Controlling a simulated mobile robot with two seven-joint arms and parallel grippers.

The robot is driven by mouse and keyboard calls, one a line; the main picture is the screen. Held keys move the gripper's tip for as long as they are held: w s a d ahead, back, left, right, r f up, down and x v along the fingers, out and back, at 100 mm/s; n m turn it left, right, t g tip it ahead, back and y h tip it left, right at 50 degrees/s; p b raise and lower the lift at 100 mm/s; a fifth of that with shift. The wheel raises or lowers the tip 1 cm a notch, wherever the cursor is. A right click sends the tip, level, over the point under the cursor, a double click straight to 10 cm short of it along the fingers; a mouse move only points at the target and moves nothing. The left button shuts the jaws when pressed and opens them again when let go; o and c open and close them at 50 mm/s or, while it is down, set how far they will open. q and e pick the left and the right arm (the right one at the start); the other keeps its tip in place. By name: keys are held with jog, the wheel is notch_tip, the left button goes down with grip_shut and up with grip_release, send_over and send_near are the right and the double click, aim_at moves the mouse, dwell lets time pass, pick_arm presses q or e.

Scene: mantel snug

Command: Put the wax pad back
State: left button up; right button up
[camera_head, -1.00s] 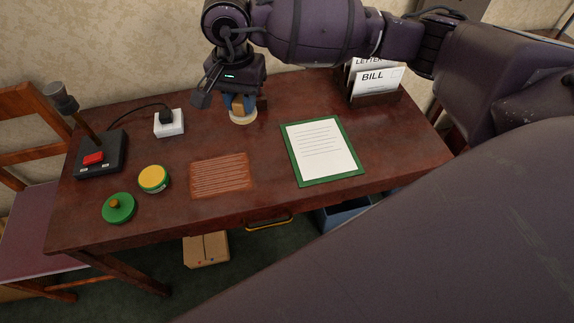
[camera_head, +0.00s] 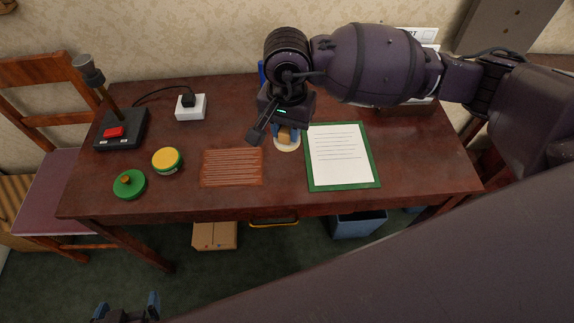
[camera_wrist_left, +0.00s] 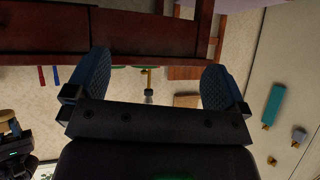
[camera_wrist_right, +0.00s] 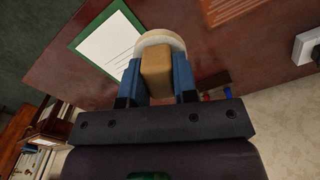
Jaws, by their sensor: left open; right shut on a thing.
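My right gripper (camera_head: 285,132) is shut on a tan block handle (camera_wrist_right: 156,72). The handle sits on a round, whitish pad (camera_head: 287,146), likely the wax pad. It also shows in the right wrist view (camera_wrist_right: 160,40). The pad is over the desk, between a striped orange-brown patch and a green-edged paper; I cannot tell whether it touches. An open round tin (camera_head: 167,161) with yellow contents stands at the left. Its likely lid (camera_head: 129,184), green with a knob, lies in front of it. My left gripper (camera_head: 125,308) is open and empty, below the desk's front edge in the picture.
The striped patch (camera_head: 232,167) and the paper on its green board (camera_head: 311,178) lie at mid-desk. A black box with a red button (camera_head: 114,132) and a white socket block (camera_head: 191,107) stand behind left. A chair (camera_head: 58,190) is at left; a carton (camera_head: 214,236) is below.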

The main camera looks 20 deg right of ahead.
notch_tip(320, 180, down, 8)
jog(key=shift+f+b, duration=0.1)
jog(key=shift+b, duration=0.35)
notch_tip(320, 180, down, 5)
jog(key=shift+r+b, duration=0.1)
jog(key=shift+b, duration=0.35)
jog(key=shift+f, duration=0.35)
jog(key=shift+r, duration=0.1)
jog(key=shift+f, duration=0.25)
jog(key=o, duration=0.9)
jog(key=shift+c, duration=0.2)
jog(key=shift+o, duration=0.2)
jog(key=shift+r, duration=0.1)
